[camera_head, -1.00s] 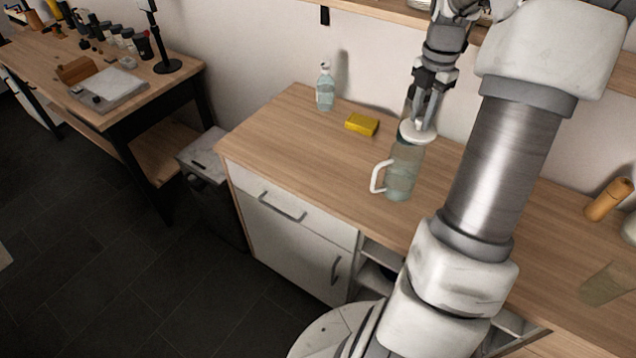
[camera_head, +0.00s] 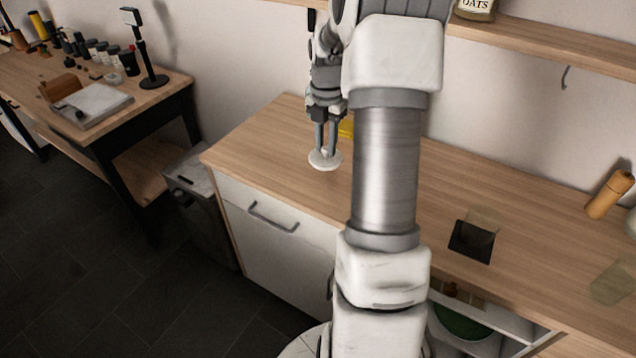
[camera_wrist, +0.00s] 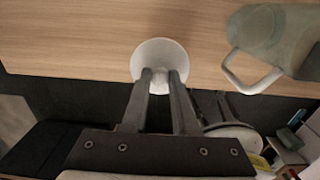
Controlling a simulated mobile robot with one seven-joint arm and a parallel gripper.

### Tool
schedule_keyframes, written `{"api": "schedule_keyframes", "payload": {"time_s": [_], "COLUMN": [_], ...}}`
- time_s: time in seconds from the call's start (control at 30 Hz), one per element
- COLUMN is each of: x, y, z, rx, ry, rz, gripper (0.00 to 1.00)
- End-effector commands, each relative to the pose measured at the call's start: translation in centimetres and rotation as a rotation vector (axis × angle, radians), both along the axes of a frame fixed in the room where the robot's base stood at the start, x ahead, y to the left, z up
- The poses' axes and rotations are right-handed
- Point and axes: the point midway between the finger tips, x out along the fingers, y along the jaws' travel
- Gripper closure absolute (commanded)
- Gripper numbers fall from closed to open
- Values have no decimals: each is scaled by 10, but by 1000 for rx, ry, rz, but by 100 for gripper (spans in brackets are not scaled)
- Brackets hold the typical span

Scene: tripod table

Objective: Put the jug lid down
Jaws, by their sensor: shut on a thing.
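The white round jug lid (camera_head: 322,162) is between the fingertips of my gripper (camera_head: 326,148), which is shut on it. In the wrist view the lid (camera_wrist: 160,50) shows its pale disc with the fingertips (camera_wrist: 161,76) at its near side. The lid is over the wooden counter (camera_head: 270,140); I cannot tell whether it touches the top. The glass jug (camera_wrist: 268,32) with its white handle (camera_wrist: 250,84) stands to the right of the lid in the wrist view, apart from it. In the head view my arm hides the jug.
A yellow sponge (camera_head: 346,128) shows partly behind my gripper. A dark square item (camera_head: 472,241), a wooden cylinder (camera_head: 609,194) and a glass (camera_head: 611,284) are farther right on the counter. The counter's left part is clear.

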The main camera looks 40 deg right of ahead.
Motion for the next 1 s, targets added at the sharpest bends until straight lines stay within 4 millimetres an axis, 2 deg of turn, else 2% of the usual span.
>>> {"api": "schedule_keyframes", "payload": {"time_s": [0.03, 0.2, 0.43, 0.6, 1.0], "x": [-1, -1, 0, -1, 0], "y": [1, 0, 0, 0, 0], "z": [-13, -42, -60, -84, -91], "rx": [3, 2, 1, 2, 1], "ry": [6, 4, 2, 4, 1], "rz": [0, -1, 0, -1, -1], "gripper": [100, 100, 100, 100, 100]}}
